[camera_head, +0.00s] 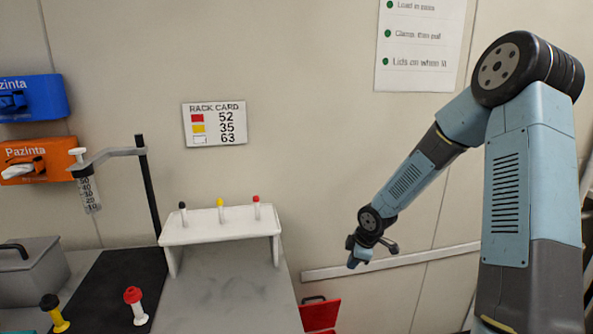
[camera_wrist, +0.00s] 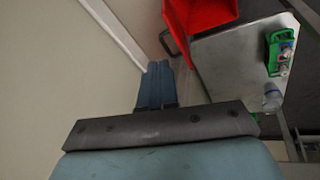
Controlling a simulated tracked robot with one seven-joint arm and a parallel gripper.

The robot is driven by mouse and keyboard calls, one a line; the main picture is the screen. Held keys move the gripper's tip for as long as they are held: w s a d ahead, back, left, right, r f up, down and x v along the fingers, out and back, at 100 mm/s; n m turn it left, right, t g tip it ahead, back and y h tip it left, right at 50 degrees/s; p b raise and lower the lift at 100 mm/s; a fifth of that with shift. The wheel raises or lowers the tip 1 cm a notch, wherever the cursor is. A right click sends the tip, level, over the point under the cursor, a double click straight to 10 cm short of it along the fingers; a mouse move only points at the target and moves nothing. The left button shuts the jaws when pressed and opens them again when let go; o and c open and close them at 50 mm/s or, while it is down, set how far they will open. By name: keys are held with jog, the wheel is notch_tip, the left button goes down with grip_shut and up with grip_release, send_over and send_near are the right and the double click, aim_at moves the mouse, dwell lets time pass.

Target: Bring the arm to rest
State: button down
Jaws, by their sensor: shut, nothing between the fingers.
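My arm (camera_head: 415,170) stands at the right of the head view and reaches down and to the left from its raised elbow. My gripper (camera_head: 355,262) hangs in the air beside the white table's right side, apart from the wall and from anything on the table. In the wrist view my gripper (camera_wrist: 156,75) shows as two blue fingers lying together, with nothing between them.
A red bin (camera_head: 319,314) is low, right of the table; the wrist view shows a red bin (camera_wrist: 200,14) near my fingertips. A white rack (camera_head: 222,228) with three capped tubes stands on the table. A green holder (camera_wrist: 281,50) and bottle (camera_wrist: 272,97) lie farther right.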

jog(key=s+d+r+m+h, duration=0.1)
jog(key=s+d+r+m, duration=0.2)
jog(key=r, duration=0.4)
jog(key=s+d+r+m+h, duration=0.1)
jog(key=s+r+m+h, duration=0.15)
jog(key=s+r, duration=0.35)
jog(key=s+d+r+m+h, duration=0.1)
jog(key=s+d+r+m, duration=0.15)
jog(key=r, duration=0.65)
jog(key=s+r+m+t+y, duration=0.1)
jog(key=s+r+m, duration=0.3)
jog(key=s, duration=0.6)
jog(key=s+r+m+t+y, duration=0.1)
jog(key=s+r+m, duration=0.3)
jog(key=s+r, duration=0.3)
jog(key=s, duration=0.3)
jog(key=shift+s+a, duration=0.15)
jog(key=shift+a, duration=0.25)
jog(key=c, duration=1.8)
grip_release()
